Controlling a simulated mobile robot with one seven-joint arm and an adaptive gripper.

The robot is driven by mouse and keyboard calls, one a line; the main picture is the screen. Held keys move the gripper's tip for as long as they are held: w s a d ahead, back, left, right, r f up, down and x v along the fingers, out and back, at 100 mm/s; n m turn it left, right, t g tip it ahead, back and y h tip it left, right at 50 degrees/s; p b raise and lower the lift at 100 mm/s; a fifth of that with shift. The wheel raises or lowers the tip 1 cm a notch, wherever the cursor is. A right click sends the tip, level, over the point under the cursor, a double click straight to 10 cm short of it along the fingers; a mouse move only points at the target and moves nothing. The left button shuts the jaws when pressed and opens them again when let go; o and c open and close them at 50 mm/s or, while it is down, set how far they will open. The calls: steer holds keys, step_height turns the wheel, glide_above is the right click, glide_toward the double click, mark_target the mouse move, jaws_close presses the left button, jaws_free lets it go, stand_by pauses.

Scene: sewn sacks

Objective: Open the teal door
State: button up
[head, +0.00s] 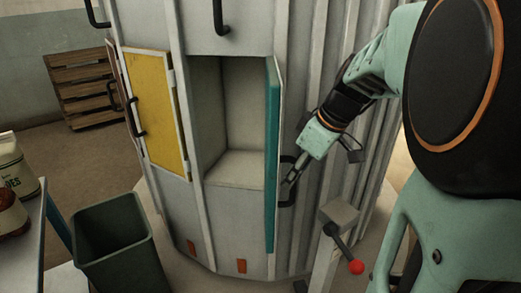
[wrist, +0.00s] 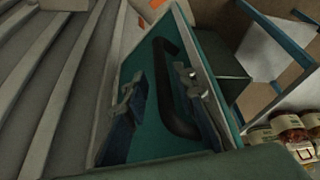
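The teal door (head: 271,150) stands swung out from the grey cabinet, seen nearly edge-on in the head view. The pale compartment (head: 237,125) to its left is exposed and looks empty. My gripper (head: 289,184) is on the door's right side, at its dark handle (head: 284,192). In the wrist view the teal door face (wrist: 150,135) fills the middle, with the black curved handle (wrist: 166,75) on it. My gripper (wrist: 165,92) has its fingers apart, one on each side of the handle, with a visible gap on the left. Contact on the right is unclear.
A closed yellow door (head: 155,105) is left of the compartment. A dark green bin (head: 115,245) stands at the front left, beside a table edge. A lever with a red ball (head: 356,267) is below my arm.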

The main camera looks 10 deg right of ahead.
steer(key=shift+s+f, duration=0.1)
steer(key=shift+s, duration=0.05)
steer(key=v, duration=1.2)
